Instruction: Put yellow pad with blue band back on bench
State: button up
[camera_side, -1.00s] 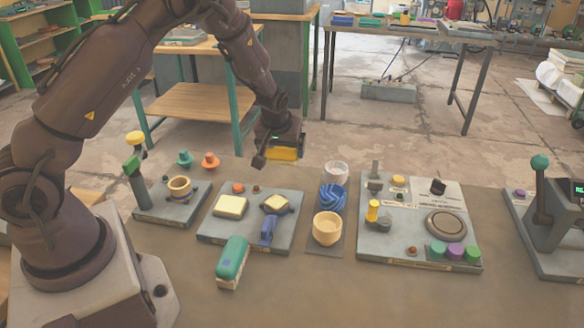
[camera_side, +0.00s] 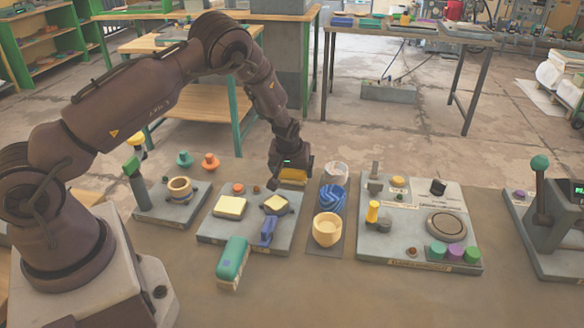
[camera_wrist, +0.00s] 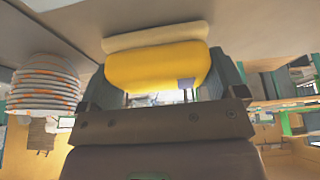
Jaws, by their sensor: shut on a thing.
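The yellow pad (camera_wrist: 150,67) sits between the fingers of my gripper (camera_wrist: 165,85) in the wrist view, with a small dark blue patch at its right side. My gripper (camera_side: 291,180) is shut on the pad; in the side view the yellow pad (camera_side: 293,175) shows at the gripper's lower end. They are low, just behind the right rear corner of the grey plate board (camera_side: 230,240) and left of the bowls. Whether the pad touches the bench (camera_side: 400,290) cannot be told.
The board holds two pale yellow blocks (camera_side: 230,207) and a blue lever (camera_side: 268,230). A green-handled tool (camera_side: 232,260) lies in front. Bowls (camera_side: 327,229) stand to the right, then a panel of buttons (camera_side: 420,222). The front bench is clear.

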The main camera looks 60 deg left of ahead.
jog(key=o, duration=0.6)
jog(key=shift+f, duration=0.1)
jog(key=s+d+r+m+h, duration=0.1)
jog(key=s+d+r, duration=0.25)
jog(key=r, duration=0.65)
jog(key=s+d+r+h, duration=0.1)
jog(key=s+d+r, duration=0.25)
jog(key=r, duration=0.75)
jog(key=s+d+r+m, duration=0.2)
jog(key=s+d+r, duration=0.1)
jog(key=s, duration=0.4)
jog(key=s+d+r+m+t, duration=0.1)
jog(key=s+d+r+m, duration=0.2)
jog(key=s+r, duration=0.2)
jog(key=s+d+r+m+t+h, duration=0.1)
jog(key=s+d+r+m, duration=0.2)
jog(key=s, duration=0.7)
jog(key=shift+v, duration=1.05)
jog(key=shift+w+r, duration=0.1)
